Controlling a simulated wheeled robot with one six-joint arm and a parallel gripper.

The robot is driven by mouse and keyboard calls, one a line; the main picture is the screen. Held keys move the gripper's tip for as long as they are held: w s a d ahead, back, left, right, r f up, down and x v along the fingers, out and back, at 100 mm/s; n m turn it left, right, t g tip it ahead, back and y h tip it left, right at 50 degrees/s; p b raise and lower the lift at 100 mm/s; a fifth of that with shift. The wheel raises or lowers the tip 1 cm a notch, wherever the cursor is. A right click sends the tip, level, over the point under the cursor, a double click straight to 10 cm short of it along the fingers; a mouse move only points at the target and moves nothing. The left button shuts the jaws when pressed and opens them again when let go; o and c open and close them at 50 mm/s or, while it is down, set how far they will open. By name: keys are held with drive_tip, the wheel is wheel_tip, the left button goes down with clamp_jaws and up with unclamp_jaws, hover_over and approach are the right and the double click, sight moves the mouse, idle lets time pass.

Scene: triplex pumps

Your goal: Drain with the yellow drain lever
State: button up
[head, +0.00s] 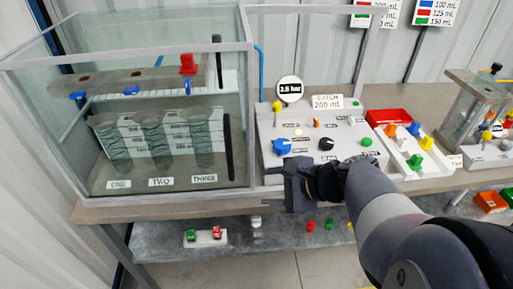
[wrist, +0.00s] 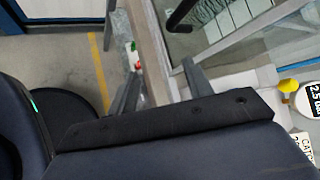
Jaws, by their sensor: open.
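A yellow-topped lever (head: 277,107) stands at the back left of the white control panel (head: 270,133), close to the glass tank's right edge. Its yellow top (wrist: 288,86) also shows at the right edge of the wrist view. I cannot read a label that names it as the drain lever. My gripper (head: 275,186) is open and empty at the panel's front left, nearer to me than the lever and apart from it. In the wrist view my gripper's fingers (wrist: 160,85) stand wide apart with the bench edge behind them.
The glass tank (head: 248,120) with three cylinders inside fills the left. The panel also bears a blue knob (head: 282,147), a black knob (head: 326,144), a round gauge sign (head: 290,89) and a "CATCH 200 mL" card (head: 327,102).

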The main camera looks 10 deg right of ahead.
sight(280, 109)
drive_tip(key=shift+c, duration=0.3)
